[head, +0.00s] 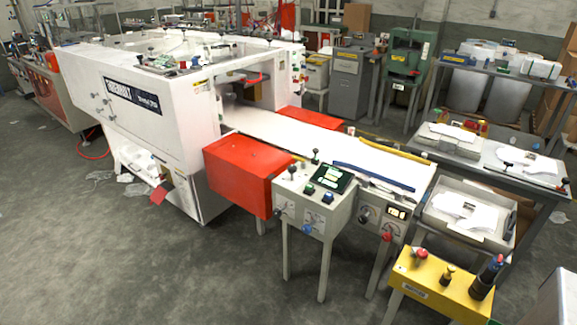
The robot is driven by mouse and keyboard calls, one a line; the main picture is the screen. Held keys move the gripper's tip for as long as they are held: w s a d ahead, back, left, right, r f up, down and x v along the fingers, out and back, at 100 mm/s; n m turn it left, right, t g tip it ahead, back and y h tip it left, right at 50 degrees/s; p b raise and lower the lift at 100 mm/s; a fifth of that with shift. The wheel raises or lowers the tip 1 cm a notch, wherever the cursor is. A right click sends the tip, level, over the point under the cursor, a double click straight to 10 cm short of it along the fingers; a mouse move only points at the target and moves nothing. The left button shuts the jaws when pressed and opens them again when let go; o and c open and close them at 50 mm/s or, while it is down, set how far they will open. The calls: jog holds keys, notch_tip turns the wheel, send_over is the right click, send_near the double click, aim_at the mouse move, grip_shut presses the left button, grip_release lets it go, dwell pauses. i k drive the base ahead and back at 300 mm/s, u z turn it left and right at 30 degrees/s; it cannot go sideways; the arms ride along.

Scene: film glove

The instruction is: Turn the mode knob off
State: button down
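A grey control box (312,200) stands on legs at the near end of the white conveyor bed. Its sloped top has a dark screen (332,179), small green and blue buttons and upright black-knobbed levers. A blue knob (307,229) and a dark knob (278,212) are on its front. To the right, a second panel carries a dark round dial (365,214), a lit display (397,212) and a red knob (387,237). No label is readable, so I cannot tell which is the mode knob or its setting. My gripper is not in view.
A white machine (160,115) with a red guard box (243,172) stands left of the panels. Tables with trays (468,213) line the right. Grey floor (150,270) is open in front.

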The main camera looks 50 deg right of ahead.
aim_at(292, 168)
jog(key=z, duration=4.6)
jog(key=i, duration=0.1)
jog(key=u, duration=2.95)
jog(key=k, duration=0.9)
jog(key=u, duration=0.15)
jog(key=i, duration=0.8)
